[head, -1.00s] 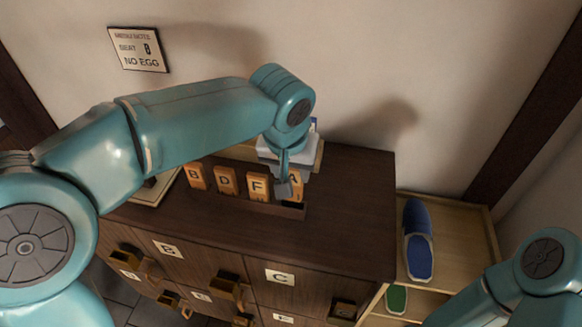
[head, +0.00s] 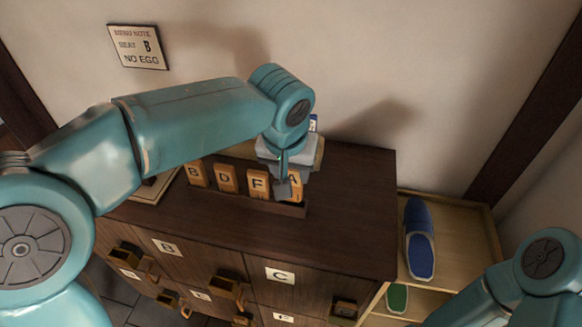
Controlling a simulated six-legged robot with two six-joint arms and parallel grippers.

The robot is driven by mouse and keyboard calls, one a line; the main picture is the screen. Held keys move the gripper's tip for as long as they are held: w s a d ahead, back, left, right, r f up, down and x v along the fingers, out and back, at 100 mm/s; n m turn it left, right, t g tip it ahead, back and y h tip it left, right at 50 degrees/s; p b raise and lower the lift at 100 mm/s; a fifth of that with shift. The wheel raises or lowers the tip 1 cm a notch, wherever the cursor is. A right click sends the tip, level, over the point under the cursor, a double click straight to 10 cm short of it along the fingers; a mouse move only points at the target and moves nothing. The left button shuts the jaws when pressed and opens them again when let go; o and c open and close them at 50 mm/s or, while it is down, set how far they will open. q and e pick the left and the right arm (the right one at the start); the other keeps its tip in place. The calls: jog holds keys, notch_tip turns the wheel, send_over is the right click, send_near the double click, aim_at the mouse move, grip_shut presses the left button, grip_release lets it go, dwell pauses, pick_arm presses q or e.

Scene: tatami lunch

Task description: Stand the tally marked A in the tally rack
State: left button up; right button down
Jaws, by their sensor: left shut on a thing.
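The tally marked A (head: 296,187) is a small orange-brown wooden plate, upright at the right end of the tally rack (head: 292,209). My left gripper (head: 284,184) comes down from above and is shut on it, covering its left part. The tally's lower end is at the rack's right end and seems to be in the slot there. Tallies B (head: 195,174), D (head: 227,179) and F (head: 258,184) stand in the rack to its left. My right gripper is out of the picture.
The rack stands on a dark wooden cabinet (head: 350,215) with lettered drawers, some with wooden pieces sticking out. A menu note (head: 138,47) hangs on the wall. A shelf at right holds a blue slipper (head: 418,240) and a green one (head: 397,298). The cabinet top's right side is clear.

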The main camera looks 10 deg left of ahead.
pick_arm(q)
jog(key=shift+s, duration=0.1)
jog(key=shift+f, duration=0.1)
jog(key=shift+f+b, duration=0.65)
jog(key=shift+w+f, duration=0.2)
dwell(0.4)
jog(key=shift+f+b, duration=0.5)
jog(key=shift+f, duration=0.1)
jog(key=shift+f, duration=0.15)
